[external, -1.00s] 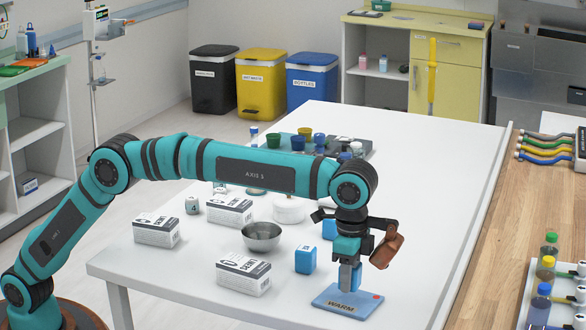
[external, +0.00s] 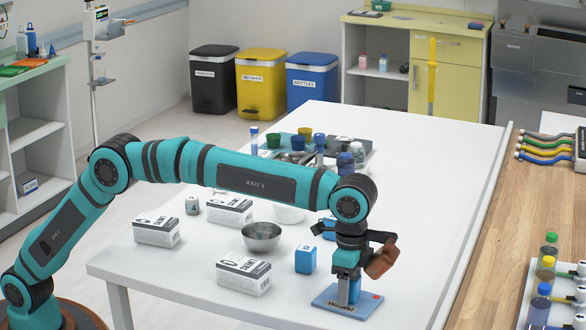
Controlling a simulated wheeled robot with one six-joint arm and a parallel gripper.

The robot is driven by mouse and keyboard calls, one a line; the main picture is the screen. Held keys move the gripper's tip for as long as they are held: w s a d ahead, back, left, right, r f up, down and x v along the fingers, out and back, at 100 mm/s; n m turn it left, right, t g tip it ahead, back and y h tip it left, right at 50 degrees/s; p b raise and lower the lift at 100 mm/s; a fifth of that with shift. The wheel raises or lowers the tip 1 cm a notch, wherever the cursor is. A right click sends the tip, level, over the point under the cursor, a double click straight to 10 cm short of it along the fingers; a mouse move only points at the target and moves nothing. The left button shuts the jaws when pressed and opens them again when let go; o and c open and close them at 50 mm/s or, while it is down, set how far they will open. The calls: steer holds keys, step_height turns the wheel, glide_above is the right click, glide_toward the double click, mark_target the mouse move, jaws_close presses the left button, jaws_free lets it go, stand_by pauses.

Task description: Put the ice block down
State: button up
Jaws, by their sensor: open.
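A flat blue pad marked "WARM" (external: 362,306) with a red dot lies near the front right of the white table. My gripper (external: 348,292) points straight down at this pad, its fingers low over it. A small blue block (external: 355,290), probably the ice block, shows at the fingers and appears to stand upright on the pad. The fingers partly hide it, and any gap between them and the block is too small to see. The jaws are open.
A blue cube (external: 305,260) stands left of the pad, beside a metal bowl (external: 262,236) and a white carton (external: 243,274). Another blue cube (external: 329,229) is close behind my wrist. The table (external: 425,215) is clear to the right.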

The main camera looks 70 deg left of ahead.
step_height(320, 180, up, 12)
steer(key=shift+r, duration=0.1)
stand_by(0.5)
